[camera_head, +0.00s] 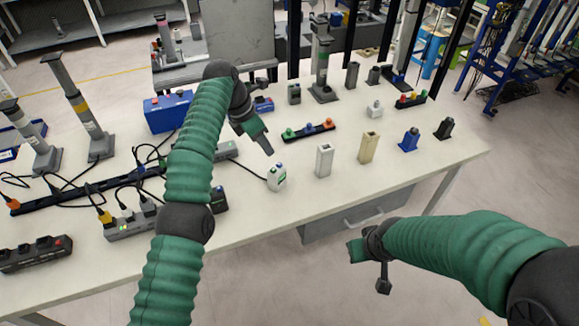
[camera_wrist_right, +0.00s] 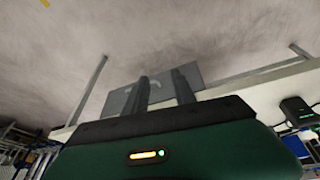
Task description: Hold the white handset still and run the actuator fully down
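The white handset (camera_head: 277,177) stands upright on the white table near its front edge, with a blue button on top and a dark cable running left to a grey box (camera_head: 225,151). My left gripper (camera_head: 267,148) is just above and behind the handset, pointing down toward it, apparently apart from it; its finger gap is not clear. Several column actuators stand on the table: one with a green band (camera_head: 321,58) at the back, one with a yellow band (camera_head: 84,112) at the left. My right gripper (camera_head: 356,251) is in front of the table, over the floor; its fingers (camera_wrist_right: 162,88) are apart and empty.
A white block (camera_head: 324,160), a beige block (camera_head: 368,147) and blue (camera_head: 409,139) and black (camera_head: 444,128) devices stand right of the handset. A button bar (camera_head: 308,131) lies behind it. A blue box (camera_head: 167,111) and cabled strips fill the left. A drawer (camera_head: 344,222) hangs below the table edge.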

